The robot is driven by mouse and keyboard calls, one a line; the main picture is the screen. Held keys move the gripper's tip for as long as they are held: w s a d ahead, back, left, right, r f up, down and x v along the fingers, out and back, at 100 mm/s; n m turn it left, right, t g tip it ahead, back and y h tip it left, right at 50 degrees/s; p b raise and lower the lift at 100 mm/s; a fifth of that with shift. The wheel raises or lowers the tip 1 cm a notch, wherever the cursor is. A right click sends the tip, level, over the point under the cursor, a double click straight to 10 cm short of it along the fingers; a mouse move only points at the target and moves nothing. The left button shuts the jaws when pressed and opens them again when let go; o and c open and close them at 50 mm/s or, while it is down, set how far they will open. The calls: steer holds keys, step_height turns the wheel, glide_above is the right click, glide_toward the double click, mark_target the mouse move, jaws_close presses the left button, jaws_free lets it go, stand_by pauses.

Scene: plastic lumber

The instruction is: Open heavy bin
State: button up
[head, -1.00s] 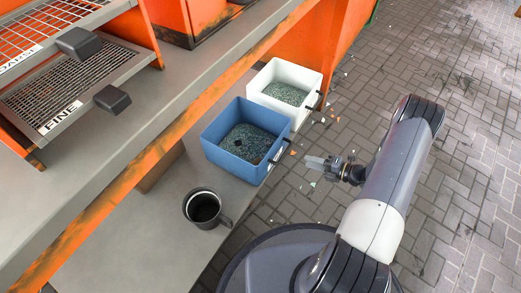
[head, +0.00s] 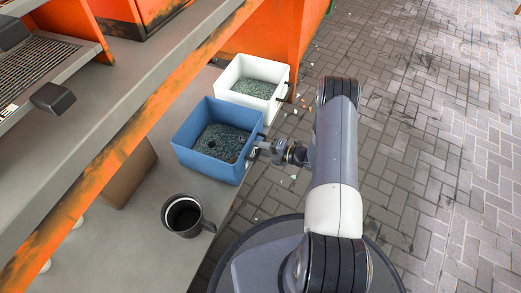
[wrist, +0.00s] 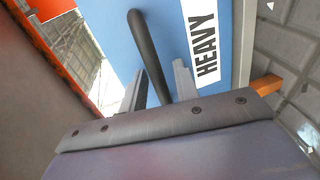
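The heavy bin (head: 203,160) is the blue open-topped box on the low grey shelf, holding grey-green bits. In the wrist view its blue front (wrist: 105,22) bears a white HEAVY label (wrist: 204,45) and a black bar handle (wrist: 143,45). My gripper (head: 258,148) is at the bin's right-hand front side, by the handle. In the wrist view my gripper (wrist: 160,70) has its two fingers apart, one on each side of the handle. Gaps show between fingers and handle, so it looks open.
A white bin (head: 234,68) with similar bits stands just behind the blue one. A dark mug (head: 181,216) stands on the shelf in front. An orange-edged upper shelf (head: 120,140) overhangs at left. Paved floor (head: 430,150) at right is mostly clear.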

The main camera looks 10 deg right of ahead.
jaws_close()
stand_by(0.3)
stand_by(0.3)
